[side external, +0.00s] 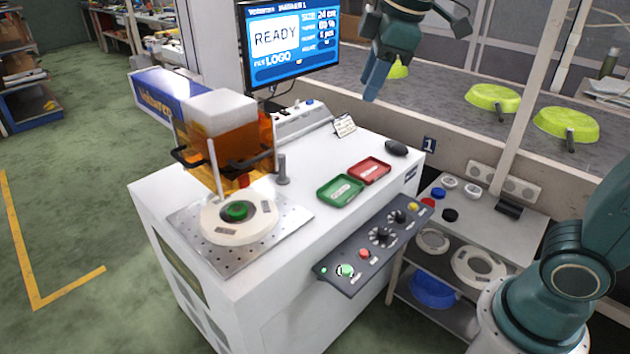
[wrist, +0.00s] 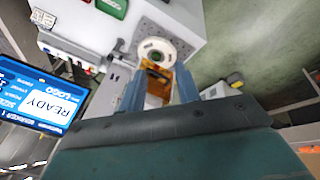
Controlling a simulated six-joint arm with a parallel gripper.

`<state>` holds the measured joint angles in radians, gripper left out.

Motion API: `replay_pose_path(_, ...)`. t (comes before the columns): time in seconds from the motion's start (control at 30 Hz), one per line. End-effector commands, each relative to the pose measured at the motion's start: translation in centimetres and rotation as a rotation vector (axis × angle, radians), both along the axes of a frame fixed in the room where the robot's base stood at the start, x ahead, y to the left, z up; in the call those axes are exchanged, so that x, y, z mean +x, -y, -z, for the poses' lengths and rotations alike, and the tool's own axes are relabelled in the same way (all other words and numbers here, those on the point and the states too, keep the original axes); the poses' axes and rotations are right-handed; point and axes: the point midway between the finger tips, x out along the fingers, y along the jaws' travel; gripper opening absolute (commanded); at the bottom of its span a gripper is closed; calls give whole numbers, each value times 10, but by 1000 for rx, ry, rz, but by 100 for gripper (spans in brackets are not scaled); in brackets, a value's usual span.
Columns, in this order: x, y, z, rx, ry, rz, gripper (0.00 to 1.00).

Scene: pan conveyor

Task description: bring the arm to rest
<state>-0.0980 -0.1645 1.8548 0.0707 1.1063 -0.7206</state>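My gripper (side external: 374,82) hangs in the air at the top of the side external view, to the right of the monitor (side external: 288,40), with its fingers pointing down. In the wrist view its two blue fingers stand apart with nothing held between them, so the gripper (wrist: 161,88) is open and empty. The orange-covered printing machine (side external: 232,140) on the white cabinet is well away from it, and shows beyond the fingers in the wrist view. The monitor reads READY. A white ring fixture (side external: 213,225) with a green piece (side external: 237,211) in its middle sits on the perforated plate.
Yellow-green pans (side external: 492,98) lie on the conveyor (side external: 450,112) behind. A green tray (side external: 341,190) and a red tray (side external: 370,170) lie on the cabinet, above the button panel (side external: 376,240). A shelf (side external: 490,222) with rings and small cups stands right. Air around my gripper looks clear.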

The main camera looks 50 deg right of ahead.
Motion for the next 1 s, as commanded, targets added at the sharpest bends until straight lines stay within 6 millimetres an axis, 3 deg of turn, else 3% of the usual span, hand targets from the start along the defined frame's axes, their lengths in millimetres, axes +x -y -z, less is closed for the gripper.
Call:
replay_pose_path(0.27,-68,14,18,98,56,253,33)
replay_pose_path(0.6,-141,22,59,232,114,546,33)
replay_pose_path(0.8,-165,23,79,288,134,654,33)
replay_pose_path(1.0,-171,24,86,305,139,689,33)
